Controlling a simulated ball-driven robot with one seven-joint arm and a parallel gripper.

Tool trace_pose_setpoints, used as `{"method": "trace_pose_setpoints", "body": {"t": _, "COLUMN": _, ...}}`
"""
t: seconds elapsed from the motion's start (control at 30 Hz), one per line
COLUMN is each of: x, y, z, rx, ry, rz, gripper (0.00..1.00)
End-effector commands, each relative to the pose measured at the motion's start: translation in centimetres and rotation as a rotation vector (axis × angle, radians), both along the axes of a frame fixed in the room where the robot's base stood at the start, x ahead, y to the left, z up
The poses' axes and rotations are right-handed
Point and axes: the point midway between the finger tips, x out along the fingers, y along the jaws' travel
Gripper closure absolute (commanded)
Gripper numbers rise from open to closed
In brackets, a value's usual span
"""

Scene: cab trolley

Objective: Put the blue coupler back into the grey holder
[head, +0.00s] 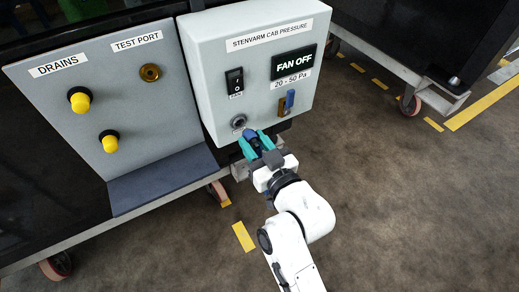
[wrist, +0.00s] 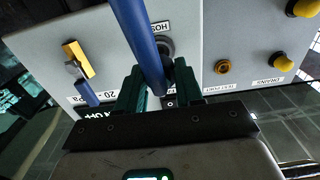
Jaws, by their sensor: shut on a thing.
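My gripper (head: 257,145) has teal fingers and is shut on the blue coupler (head: 251,136), just below the front face of the grey control box. In the wrist view the coupler is a long blue rod (wrist: 143,40) running from the top edge down between the fingers (wrist: 159,90). A round grey ring (head: 239,121), which appears to be the grey holder, sits low on the box above a small label. In the wrist view the ring (wrist: 165,47) is partly hidden behind the rod. The coupler appears below and right of the ring in the head view; contact cannot be told.
The control box (head: 212,75) carries a black switch (head: 234,80), a FAN OFF display (head: 293,63) and a brass-and-blue fitting (head: 287,102). A panel to the left has yellow drain caps (head: 80,100) and a brass test port (head: 150,73). A dark shelf (head: 160,180) juts out below.

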Motion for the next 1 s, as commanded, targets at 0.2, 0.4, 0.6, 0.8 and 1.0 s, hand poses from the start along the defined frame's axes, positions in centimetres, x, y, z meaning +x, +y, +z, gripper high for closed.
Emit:
{"method": "trace_pose_setpoints", "body": {"t": 0.2, "x": 1.5, "y": 1.0, "z": 0.0, "rx": 0.001, "ry": -0.002, "rz": 0.0, "gripper": 1.0}}
{"method": "trace_pose_setpoints", "body": {"t": 0.4, "x": 2.1, "y": 1.5, "z": 0.0, "rx": 0.001, "ry": -0.001, "rz": 0.0, "gripper": 1.0}}
{"method": "trace_pose_setpoints", "body": {"t": 0.6, "x": 2.3, "y": 1.6, "z": 0.0, "rx": 0.001, "ry": -0.001, "rz": 0.0, "gripper": 1.0}}
{"method": "trace_pose_setpoints", "body": {"t": 0.8, "x": 2.3, "y": 1.5, "z": 0.0, "rx": 0.001, "ry": -0.001, "rz": 0.0, "gripper": 1.0}}
{"method": "trace_pose_setpoints", "body": {"t": 1.0, "x": 2.3, "y": 1.5, "z": 0.0, "rx": 0.001, "ry": -0.001, "rz": 0.0, "gripper": 1.0}}
